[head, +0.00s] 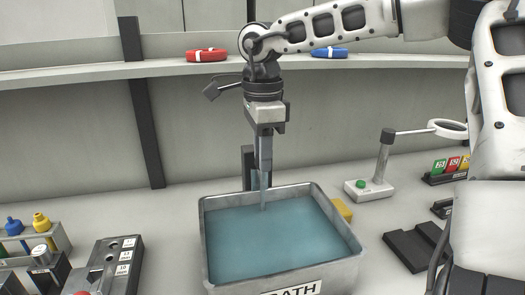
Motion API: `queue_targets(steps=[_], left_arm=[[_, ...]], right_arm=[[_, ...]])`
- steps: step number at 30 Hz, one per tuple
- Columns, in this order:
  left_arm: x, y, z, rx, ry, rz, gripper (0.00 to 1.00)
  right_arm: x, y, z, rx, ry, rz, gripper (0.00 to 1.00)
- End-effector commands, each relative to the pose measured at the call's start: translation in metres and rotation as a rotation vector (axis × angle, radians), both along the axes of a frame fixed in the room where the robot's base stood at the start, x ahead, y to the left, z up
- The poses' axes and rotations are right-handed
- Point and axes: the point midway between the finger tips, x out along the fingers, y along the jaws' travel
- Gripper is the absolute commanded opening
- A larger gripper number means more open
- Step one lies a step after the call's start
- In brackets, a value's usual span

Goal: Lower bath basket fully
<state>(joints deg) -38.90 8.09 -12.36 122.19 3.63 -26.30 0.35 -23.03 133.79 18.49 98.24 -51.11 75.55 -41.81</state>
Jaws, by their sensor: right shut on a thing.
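The grey metal bath (208,238), labelled BATH on its front, stands on the bench at centre and holds blue liquid. My right gripper (263,172) points straight down over the back half of the bath. It is shut on a narrow bluish-grey upright piece (264,196) that runs down into the liquid, likely the bath basket's handle. The basket body is not visible under the liquid, so its depth cannot be told. My left gripper is not in view.
A dark post (247,160) stands behind the bath, and a yellow block (342,209) sits at its right. A ring stand with a green button (370,188) is further right. Racks (112,262) stand left. A shelf (160,68) with red and blue rings runs behind.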

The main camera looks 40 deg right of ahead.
Motion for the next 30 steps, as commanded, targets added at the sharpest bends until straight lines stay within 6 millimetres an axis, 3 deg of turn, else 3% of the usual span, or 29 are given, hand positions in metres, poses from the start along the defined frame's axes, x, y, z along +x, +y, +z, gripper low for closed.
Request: queue_targets(steps=[8,9,10,18,30], left_arm=[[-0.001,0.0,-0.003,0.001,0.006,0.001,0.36],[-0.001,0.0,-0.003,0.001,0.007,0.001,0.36],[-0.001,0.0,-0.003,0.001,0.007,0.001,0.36],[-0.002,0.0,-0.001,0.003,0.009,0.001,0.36],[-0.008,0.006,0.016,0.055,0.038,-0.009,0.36]], right_arm=[[0.0,0.0,0.0,0.0,0.0,0.0,0.07],[0.0,0.0,0.0,0.0,0.0,0.0,0.37],[0.0,0.0,0.0,0.0,0.0,0.0,0.45],[0.0,0.0,0.004,-0.001,-0.002,0.0,0.45],[0.001,0.0,0.054,-0.001,-0.003,0.0,0.45]])
